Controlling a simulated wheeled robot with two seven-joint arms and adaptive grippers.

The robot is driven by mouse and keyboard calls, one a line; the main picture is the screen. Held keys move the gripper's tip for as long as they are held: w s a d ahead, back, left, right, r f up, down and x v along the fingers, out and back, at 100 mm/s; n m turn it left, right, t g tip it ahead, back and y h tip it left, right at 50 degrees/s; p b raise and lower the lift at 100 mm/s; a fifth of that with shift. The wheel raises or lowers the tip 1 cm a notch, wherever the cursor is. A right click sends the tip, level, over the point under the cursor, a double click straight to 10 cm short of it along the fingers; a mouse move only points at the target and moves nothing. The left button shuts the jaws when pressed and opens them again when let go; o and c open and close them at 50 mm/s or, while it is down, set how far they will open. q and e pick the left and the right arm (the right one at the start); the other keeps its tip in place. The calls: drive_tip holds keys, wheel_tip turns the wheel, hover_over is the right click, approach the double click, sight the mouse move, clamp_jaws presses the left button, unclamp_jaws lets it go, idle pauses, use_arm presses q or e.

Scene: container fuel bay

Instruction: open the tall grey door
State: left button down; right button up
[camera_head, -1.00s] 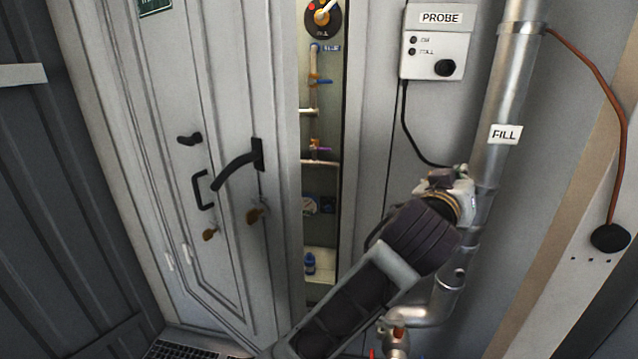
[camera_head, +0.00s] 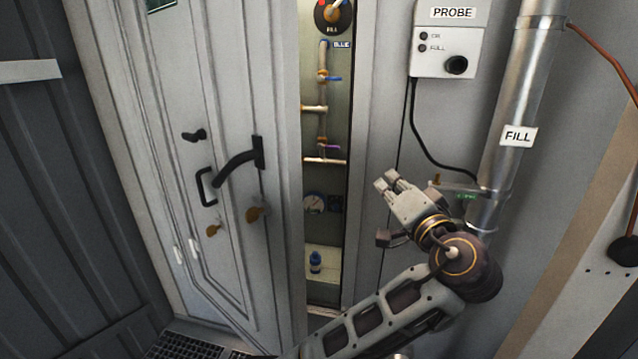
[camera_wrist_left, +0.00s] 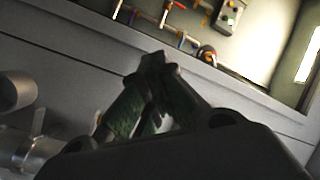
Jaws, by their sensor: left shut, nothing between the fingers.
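The tall grey door (camera_head: 130,130) stands at the left in the head view, slightly ajar. A lit gap at its right edge shows the inside of the bay. My left gripper (camera_head: 385,181) is shut and empty, right of the gap, in front of the grey frame and apart from the door. In the left wrist view its fingers (camera_wrist_left: 158,65) meet at the tips, with the opening beyond them. My right gripper is in neither view.
A dark ribbed wall (camera_head: 50,190) stands at the far left.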

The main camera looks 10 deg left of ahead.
use_arm(q)
drive_tip(key=s+a+f+m+g+y, duration=0.1)
drive_tip(key=s+a+m+g+y, duration=0.3)
drive_tip(key=a+y, duration=0.1)
drive_tip(key=shift+a, duration=0.7)
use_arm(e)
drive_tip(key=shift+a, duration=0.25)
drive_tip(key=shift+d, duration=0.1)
use_arm(q)
drive_tip(key=w+a+p, duration=0.1)
drive_tip(key=w+a, duration=0.2)
drive_tip(key=a, duration=0.5)
drive_tip(key=shift+w+a, duration=0.35)
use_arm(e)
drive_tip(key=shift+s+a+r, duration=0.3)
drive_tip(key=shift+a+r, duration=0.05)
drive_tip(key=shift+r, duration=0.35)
